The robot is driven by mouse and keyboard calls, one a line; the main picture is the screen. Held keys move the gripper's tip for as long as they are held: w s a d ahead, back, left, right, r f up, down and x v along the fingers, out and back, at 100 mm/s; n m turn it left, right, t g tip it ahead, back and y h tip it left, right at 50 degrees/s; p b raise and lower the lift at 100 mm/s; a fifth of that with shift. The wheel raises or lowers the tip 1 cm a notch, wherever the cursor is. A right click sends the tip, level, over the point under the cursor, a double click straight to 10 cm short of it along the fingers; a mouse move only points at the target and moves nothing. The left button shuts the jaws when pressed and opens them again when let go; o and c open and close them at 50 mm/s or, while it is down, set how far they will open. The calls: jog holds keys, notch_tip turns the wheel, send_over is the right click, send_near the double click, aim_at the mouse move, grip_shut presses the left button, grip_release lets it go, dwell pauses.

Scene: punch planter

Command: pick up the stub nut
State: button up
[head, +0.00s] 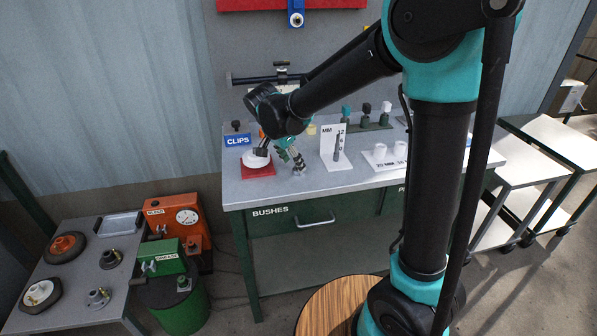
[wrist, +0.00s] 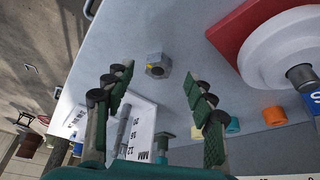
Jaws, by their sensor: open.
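The stub nut is a small grey hex nut (wrist: 158,66) with a round hole, lying on the grey bench top in the wrist view. My gripper (wrist: 158,88) is open, with one green-padded finger on each side of the picture. The nut shows between and just beyond the fingertips, and neither finger visibly touches it. In the head view my gripper (head: 296,163) points down over the front part of the bench top. The nut is too small to make out clearly there.
A white disc on a red base (head: 258,171) stands left of my gripper. A white MM card (head: 327,157) with a grey pin stands close on the right. White rings on a plate (head: 372,163) lie farther right. In the wrist view an orange cylinder (wrist: 275,115) sits near the red base.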

aim_at(295, 170)
jog(key=shift+x, duration=1.55)
jog(key=shift+d, duration=0.1)
jog(key=c, duration=1.2)
